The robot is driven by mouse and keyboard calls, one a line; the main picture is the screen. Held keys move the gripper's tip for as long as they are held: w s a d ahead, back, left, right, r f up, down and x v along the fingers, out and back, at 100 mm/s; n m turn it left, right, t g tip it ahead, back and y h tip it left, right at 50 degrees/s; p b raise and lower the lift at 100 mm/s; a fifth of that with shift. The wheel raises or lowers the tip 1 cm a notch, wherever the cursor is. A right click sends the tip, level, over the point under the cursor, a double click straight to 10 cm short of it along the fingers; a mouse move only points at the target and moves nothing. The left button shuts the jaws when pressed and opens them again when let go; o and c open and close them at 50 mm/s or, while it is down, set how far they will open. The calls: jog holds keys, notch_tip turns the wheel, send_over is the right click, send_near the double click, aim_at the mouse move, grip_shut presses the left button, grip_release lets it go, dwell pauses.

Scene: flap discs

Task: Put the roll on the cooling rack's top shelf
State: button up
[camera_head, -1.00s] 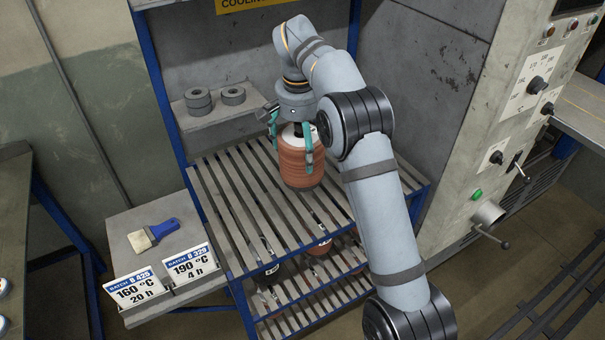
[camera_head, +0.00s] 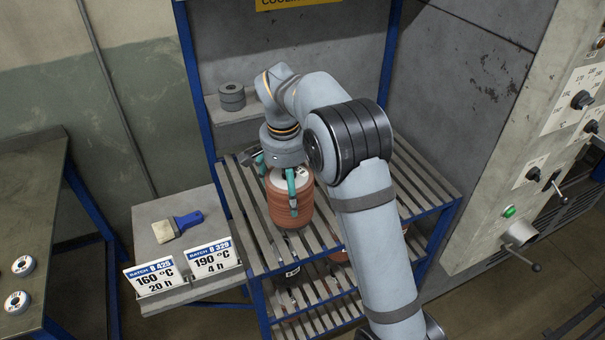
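The roll (camera_head: 281,208) is a reddish-brown ribbed cylinder with a pale top, upright over the front left part of the rack's top shelf. My gripper (camera_head: 277,184) points down from above, its teal fingers on opposite sides of the roll, one at the far left and one across the near face. It appears shut on the roll. The cooling rack (camera_head: 419,172) has a blue frame and grey slatted shelves. I cannot tell whether the roll's base touches the top slats.
Dark and reddish rolls, partly hidden, stand on the lower shelf. A side table (camera_head: 152,218) holds a brush (camera_head: 177,226) and two batch signs (camera_head: 212,258). Grey rings (camera_head: 232,96) sit on a back ledge. An oven panel (camera_head: 545,150) stands at right. Slats right of my arm are clear.

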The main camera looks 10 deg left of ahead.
jog(key=shift+s+a+f, duration=0.15)
jog(key=shift+f+p, duration=0.4)
jog(key=shift+f, duration=1.5)
jog(key=o, duration=1.7)
jog(key=shift+s, duration=0.1)
jog(key=r, duration=0.4)
jog(key=s+r, duration=0.1)
jog(key=r, duration=0.7)
jog(key=shift+s, duration=0.15)
jog(key=shift+f, duration=0.15)
